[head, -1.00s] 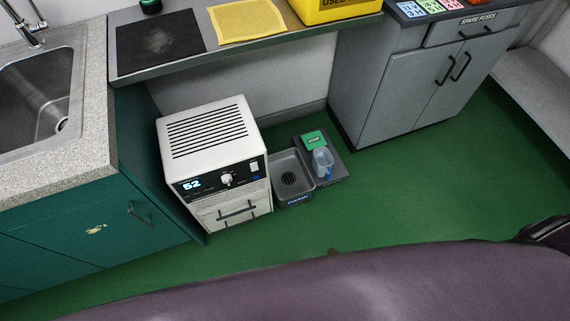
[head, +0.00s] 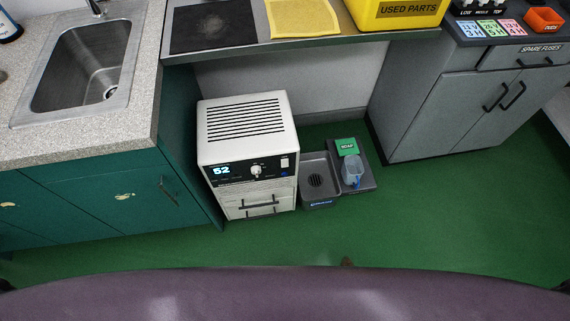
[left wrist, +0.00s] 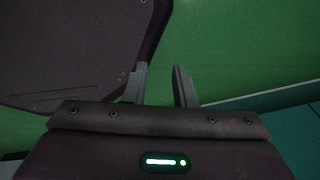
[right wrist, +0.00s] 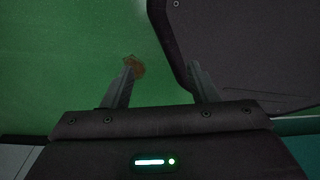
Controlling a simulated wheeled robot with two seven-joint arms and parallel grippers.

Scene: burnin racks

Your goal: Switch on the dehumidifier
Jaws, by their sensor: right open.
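The dehumidifier (head: 246,150) is a white box with a slotted top, standing on the green floor beside the teal cabinet. Its black front panel shows a lit "52", a white knob (head: 256,171) and a small white switch (head: 285,162) at the right; the switch's position is too small to tell. Below is a drawer with a dark handle. My left gripper (left wrist: 158,84) is open and empty over the floor in the left wrist view. My right gripper (right wrist: 163,82) is open and empty in the right wrist view. Neither gripper shows in the head view.
A grey drain tray (head: 321,160) and a dark tray with a green soap card (head: 348,147) and a clear jug (head: 352,170) stand right of the dehumidifier. A sink counter (head: 130,140) is at left, a grey cabinet (head: 440,115) at right.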

